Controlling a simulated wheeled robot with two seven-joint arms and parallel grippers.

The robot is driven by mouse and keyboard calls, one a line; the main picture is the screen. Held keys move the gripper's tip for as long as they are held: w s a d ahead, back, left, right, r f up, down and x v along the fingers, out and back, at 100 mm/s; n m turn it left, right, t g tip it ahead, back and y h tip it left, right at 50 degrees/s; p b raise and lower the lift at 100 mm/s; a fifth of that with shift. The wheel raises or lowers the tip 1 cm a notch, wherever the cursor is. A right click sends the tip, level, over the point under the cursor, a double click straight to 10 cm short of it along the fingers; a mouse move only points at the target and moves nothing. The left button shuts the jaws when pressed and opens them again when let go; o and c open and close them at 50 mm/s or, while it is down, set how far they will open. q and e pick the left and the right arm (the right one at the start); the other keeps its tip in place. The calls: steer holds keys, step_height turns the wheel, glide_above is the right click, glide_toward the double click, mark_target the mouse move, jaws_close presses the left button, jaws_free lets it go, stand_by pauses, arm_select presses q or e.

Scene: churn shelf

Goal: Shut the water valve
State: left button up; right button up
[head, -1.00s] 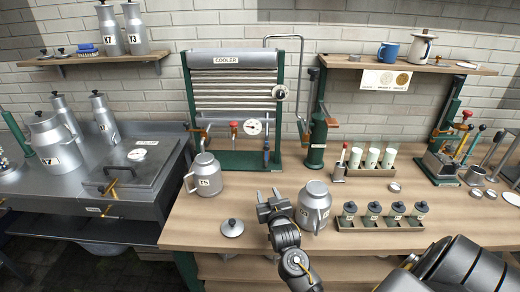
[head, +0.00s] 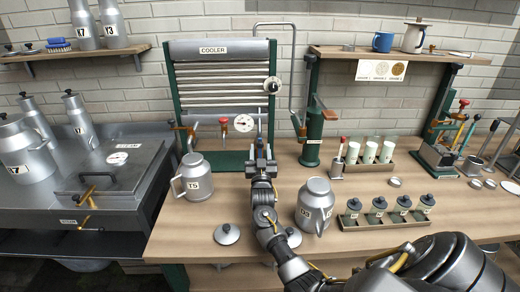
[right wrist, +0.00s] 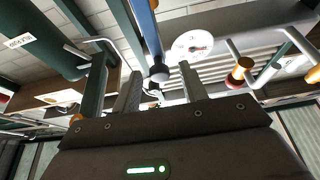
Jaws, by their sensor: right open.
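The cooler (head: 222,95) stands at the back of the bench, with valves and a white gauge (head: 244,123) along its lower edge. A blue lever (right wrist: 148,30), which may be the water valve's handle, shows in the right wrist view. It ends in a dark round knob between and beyond my fingers. In the head view my gripper mostly hides that spot. My right gripper (head: 260,150) is open and empty in front of the cooler's lower right. Its open fingers (right wrist: 160,88) also show in the wrist view. I cannot tell whether they touch the lever. My left gripper is out of view.
A red-topped valve (head: 223,122) and an orange-handled valve (head: 186,132) sit left of the gauge. A green pump cylinder (head: 312,138) stands to the right. Jug T5 (head: 195,178), a second jug (head: 314,205) and a lid (head: 227,234) stand near my arm.

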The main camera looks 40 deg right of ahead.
steer(key=shift+x, duration=1.25)
steer(key=shift+s, duration=0.1)
jaws_close()
